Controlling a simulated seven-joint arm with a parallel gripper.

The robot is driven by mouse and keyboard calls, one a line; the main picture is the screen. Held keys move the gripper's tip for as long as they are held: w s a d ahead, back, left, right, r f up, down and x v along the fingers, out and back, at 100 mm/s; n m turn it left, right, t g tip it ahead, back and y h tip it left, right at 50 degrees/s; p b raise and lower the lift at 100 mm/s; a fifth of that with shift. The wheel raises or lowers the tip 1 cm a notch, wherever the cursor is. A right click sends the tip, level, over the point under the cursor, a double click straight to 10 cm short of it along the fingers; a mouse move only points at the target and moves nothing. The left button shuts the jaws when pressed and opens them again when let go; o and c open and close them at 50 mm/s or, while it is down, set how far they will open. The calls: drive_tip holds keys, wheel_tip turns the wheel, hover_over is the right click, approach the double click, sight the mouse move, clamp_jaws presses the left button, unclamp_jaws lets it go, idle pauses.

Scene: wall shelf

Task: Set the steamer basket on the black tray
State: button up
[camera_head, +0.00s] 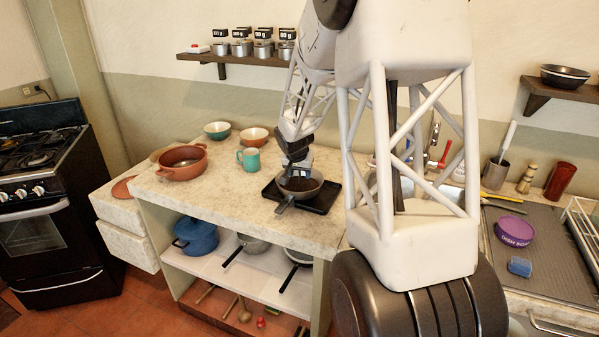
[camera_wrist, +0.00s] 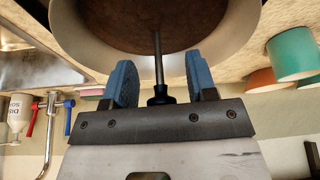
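The steamer basket appears as a dark brown round floor with a thin upright centre stem and black knob (camera_wrist: 160,95) in the wrist view. In the head view its dark round top (camera_head: 298,184) sits inside a grey pan (camera_head: 317,186) whose handle points toward the front. The pan's pale wall (camera_wrist: 248,30) surrounds the basket in the wrist view. The pan stands on the black tray (camera_head: 325,202) on the counter. My gripper (camera_wrist: 162,85) is open, with its blue fingers on either side of the stem and gaps to both. In the head view it is directly above the basket.
A teal mug (camera_head: 250,160), an orange bowl (camera_head: 254,136), a teal bowl (camera_head: 217,130) and a terracotta pot (camera_head: 183,164) stand left of the tray. The counter front (camera_head: 225,205) is clear. A purple tub (camera_head: 514,231) is at right. My arm hides the middle.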

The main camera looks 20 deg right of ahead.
drive_tip(key=shift+r, duration=0.2)
drive_tip(key=v, duration=1.2)
idle(0.4)
idle(0.7)
drive_tip(key=s+a+r+n, duration=0.1)
drive_tip(key=s+a, duration=0.4)
drive_tip(key=s, duration=1)
drive_tip(key=s+a+r+n+y, duration=0.1)
drive_tip(key=s+a+r+n, duration=0.1)
drive_tip(key=s, duration=1.3)
drive_tip(key=s+a+r+n+g+y, duration=0.1)
drive_tip(key=s+a+n, duration=0.3)
drive_tip(key=s, duration=1.2)
drive_tip(key=a, duration=0.3)
drive_tip(key=shift+a+r, duration=0.2)
drive_tip(key=shift+a, duration=0.1)
